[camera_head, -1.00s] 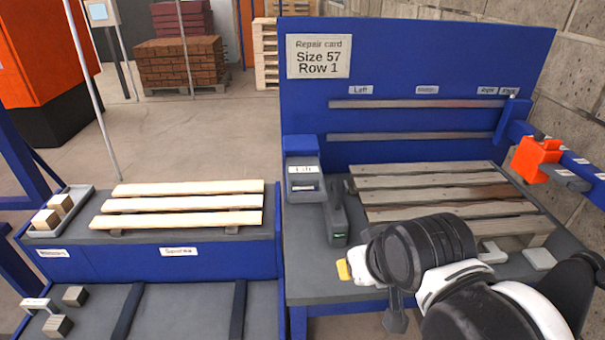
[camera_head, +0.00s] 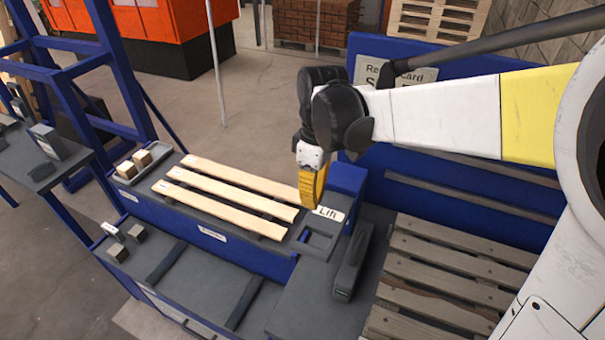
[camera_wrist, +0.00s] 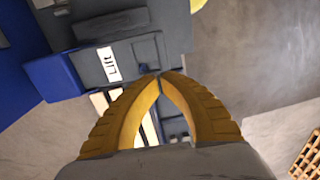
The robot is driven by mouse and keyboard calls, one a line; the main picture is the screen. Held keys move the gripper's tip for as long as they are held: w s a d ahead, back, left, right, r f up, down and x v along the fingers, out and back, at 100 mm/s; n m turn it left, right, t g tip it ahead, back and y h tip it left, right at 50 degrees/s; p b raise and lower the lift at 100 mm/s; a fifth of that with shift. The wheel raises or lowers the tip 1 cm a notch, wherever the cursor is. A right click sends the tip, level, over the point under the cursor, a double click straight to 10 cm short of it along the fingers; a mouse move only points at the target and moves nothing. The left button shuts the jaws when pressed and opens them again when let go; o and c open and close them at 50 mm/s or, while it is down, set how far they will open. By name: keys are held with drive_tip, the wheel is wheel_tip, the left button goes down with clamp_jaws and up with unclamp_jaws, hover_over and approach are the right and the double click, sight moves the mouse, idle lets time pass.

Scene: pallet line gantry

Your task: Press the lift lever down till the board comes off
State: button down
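The lift unit is a blue and grey box (camera_head: 348,178) with a white "Lift" label (camera_head: 329,213). A grey open-framed handle (camera_head: 316,241) below the label looks like the lever. My gripper (camera_head: 313,203), with yellow fingers, hangs above and beside the label; I cannot tell whether it touches. In the wrist view, my fingertips (camera_wrist: 160,74) meet with nothing seen between them, and the label (camera_wrist: 109,64) lies just beyond them.
Several pale new boards (camera_head: 225,195) lie on the side bench at left. A tray with wooden blocks (camera_head: 142,162) is at the far left. The blue back panel (camera_head: 420,190) rises behind the pallet.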

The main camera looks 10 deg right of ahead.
sight(308, 246)
drive_tip(key=shift+s+a, duration=0.1)
drive_tip(key=shift+a, duration=0.15)
drive_tip(key=shift+f, duration=0.1)
drive_tip(key=f+b, duration=0.1)
drive_tip(key=f, duration=0.3)
drive_tip(key=f+b, duration=0.1)
drive_tip(key=f, duration=0.4)
drive_tip(key=s+f+b, duration=0.1)
drive_tip(key=f, duration=0.3)
drive_tip(key=shift+a+f, duration=0.2)
drive_tip(key=shift+a, duration=0.1)
drive_tip(key=shift+f, duration=0.15)
